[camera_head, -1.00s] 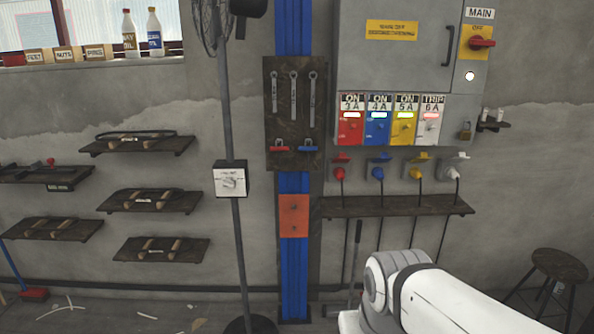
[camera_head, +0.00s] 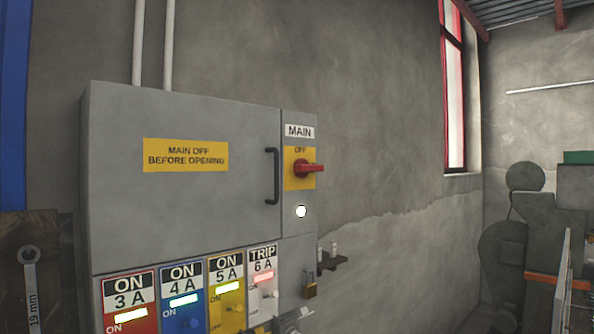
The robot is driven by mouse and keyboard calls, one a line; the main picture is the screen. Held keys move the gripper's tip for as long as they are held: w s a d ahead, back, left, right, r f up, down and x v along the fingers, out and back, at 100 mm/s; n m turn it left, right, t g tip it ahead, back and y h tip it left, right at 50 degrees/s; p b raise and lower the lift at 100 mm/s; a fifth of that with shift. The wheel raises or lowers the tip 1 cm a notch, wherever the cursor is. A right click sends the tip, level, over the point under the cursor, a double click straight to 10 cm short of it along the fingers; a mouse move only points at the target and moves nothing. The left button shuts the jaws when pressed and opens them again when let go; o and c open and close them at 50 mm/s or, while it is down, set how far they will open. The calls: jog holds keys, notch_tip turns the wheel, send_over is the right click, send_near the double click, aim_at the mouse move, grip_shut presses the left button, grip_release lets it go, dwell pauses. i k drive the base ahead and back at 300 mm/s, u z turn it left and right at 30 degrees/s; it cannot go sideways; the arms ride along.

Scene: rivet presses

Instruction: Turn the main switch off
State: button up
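The main switch (camera_head: 306,169) is a red rotary handle on a yellow plate marked OFF, below a MAIN label (camera_head: 299,131). It sits on the right strip of a grey electrical cabinet (camera_head: 110,225). The handle points sideways to the right, not up at the OFF word. A round white lamp (camera_head: 301,211) below it is lit. My gripper is not in view.
The cabinet has a black door handle (camera_head: 272,176) left of the switch. Below are red, blue, yellow and white breaker panels (camera_head: 130,301), the white one reading TRIP. A padlock (camera_head: 310,287) and small shelf (camera_head: 331,264) are lower right. Grey machinery (camera_head: 522,240) stands far right.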

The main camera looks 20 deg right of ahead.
aim_at(302, 168)
jog(key=z, duration=0.4)
jog(key=i, duration=0.9)
jog(key=z, duration=0.35)
jog(key=k, duration=0.6)
jog(key=u, duration=0.45)
jog(key=k, duration=0.1)
jog(key=z, duration=0.6)
jog(key=i, duration=0.7)
jog(key=u, duration=0.1)
